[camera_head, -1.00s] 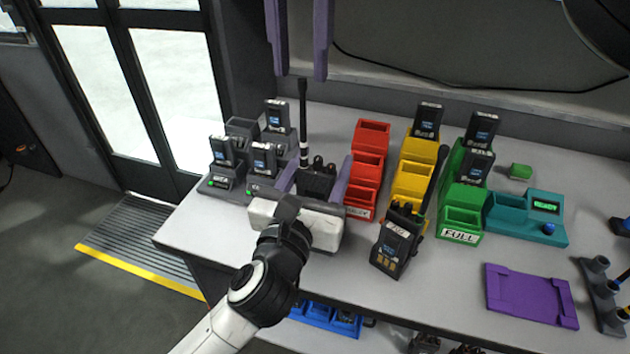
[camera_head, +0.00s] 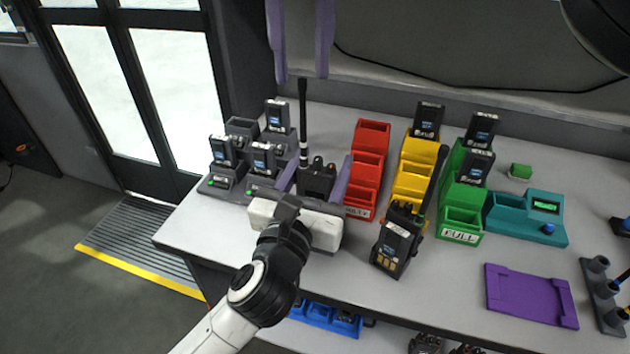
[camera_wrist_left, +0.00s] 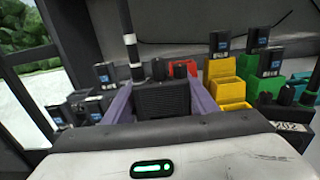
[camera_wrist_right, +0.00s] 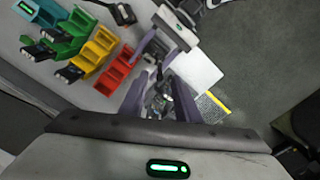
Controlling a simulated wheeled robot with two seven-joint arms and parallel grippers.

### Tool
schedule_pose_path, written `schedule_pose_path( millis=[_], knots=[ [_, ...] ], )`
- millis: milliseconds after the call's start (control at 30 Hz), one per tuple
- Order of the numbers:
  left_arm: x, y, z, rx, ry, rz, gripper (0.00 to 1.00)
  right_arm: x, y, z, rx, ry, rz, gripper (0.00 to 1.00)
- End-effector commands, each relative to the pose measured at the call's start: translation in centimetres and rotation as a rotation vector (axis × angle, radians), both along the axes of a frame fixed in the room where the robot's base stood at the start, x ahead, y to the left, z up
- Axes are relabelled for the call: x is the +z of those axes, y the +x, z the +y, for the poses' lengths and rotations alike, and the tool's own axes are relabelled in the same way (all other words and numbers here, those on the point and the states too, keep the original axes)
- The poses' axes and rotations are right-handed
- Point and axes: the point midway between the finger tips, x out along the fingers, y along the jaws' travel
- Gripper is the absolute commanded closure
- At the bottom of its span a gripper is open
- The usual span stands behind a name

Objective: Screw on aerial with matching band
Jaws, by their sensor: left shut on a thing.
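My left gripper (camera_head: 318,183) is shut on a black radio (camera_head: 318,178), one purple finger on each side, near the table's front left. An upright black aerial (camera_head: 303,125) with white bands stands at the radio's left side. The radio (camera_wrist_left: 162,98) and the white-banded aerial (camera_wrist_left: 130,45) also show in the left wrist view. My right gripper (camera_head: 297,75) is open, with empty space between its fingers, above and behind this aerial.
Grey chargers (camera_head: 235,190) with batteries stand left. Red (camera_head: 368,150), yellow (camera_head: 411,180) and green (camera_head: 461,220) bins stand behind and right. A teal box (camera_head: 525,222), purple tray (camera_head: 530,297) and grey rack (camera_head: 600,290) are further right.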

Motion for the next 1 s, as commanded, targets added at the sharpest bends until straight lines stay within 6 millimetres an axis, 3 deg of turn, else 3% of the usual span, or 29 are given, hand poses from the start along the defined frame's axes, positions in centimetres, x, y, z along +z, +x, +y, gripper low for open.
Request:
schedule_pose_path(
  millis=[33,500,700,1000],
  knots=[
    [-0.7,-0.2,-0.2,-0.004,0.003,0.014,1.0,-0.8,0.0,-0.1,0.0,-0.001,0.002,0.7],
    [-0.7,-0.2,-0.2,-0.005,0.003,0.014,1.0,-9.2,0.0,-0.1,-0.002,0.0,0.003,0.7],
    [-0.7,-0.2,-0.2,-0.005,0.002,0.014,1.0,-10.9,0.0,0.0,-0.002,0.002,0.001,0.7],
    [-0.7,-0.2,-0.2,-0.005,0.002,0.014,1.0,-11.2,0.0,0.0,-0.002,0.001,0.001,0.7]
  ],
)
